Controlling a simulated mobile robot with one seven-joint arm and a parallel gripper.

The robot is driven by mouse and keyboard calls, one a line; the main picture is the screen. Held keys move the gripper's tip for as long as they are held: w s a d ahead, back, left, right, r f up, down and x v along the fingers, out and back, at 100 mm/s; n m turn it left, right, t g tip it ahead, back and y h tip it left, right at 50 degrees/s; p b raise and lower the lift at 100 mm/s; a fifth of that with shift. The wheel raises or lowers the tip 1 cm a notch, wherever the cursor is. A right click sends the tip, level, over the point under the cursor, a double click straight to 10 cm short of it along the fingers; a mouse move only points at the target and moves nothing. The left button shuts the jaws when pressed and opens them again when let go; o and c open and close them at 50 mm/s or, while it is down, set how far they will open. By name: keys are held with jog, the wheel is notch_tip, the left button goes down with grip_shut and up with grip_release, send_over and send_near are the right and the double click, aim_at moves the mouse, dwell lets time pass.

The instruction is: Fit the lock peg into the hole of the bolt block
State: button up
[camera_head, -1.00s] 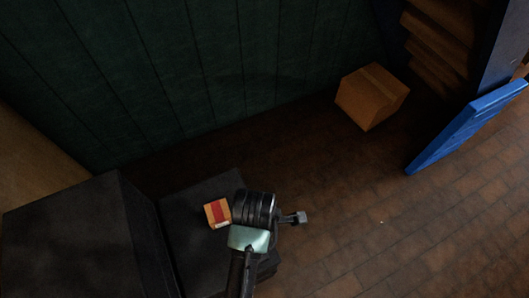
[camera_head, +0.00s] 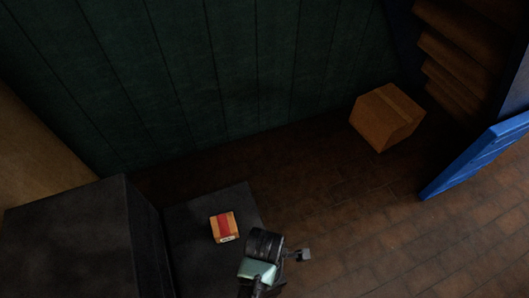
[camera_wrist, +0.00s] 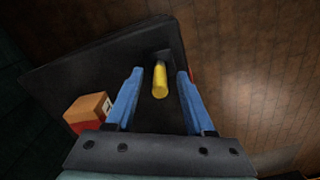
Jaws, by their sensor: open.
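A yellow peg (camera_wrist: 160,80), which looks like the lock peg, shows in the wrist view. Its far end meets a dark patch on the black surface. My gripper (camera_wrist: 159,71) has two blue fingers, spread apart on either side of the peg with gaps between. They do not hold it. In the head view my wrist (camera_head: 265,245) is over the right edge of the black platform, and the fingers and peg are hidden there. I cannot make out the bolt block or its hole for sure in either view.
A small orange box with a red band (camera_head: 224,227) sits on the black platform (camera_head: 190,268), left of my wrist; the wrist view shows it too (camera_wrist: 88,108). A large black block (camera_head: 70,235) stands at left. A cardboard box (camera_head: 386,117) and blue panel (camera_head: 475,160) are farther right.

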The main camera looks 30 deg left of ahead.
jog(key=shift+c, duration=0.3)
grip_shut()
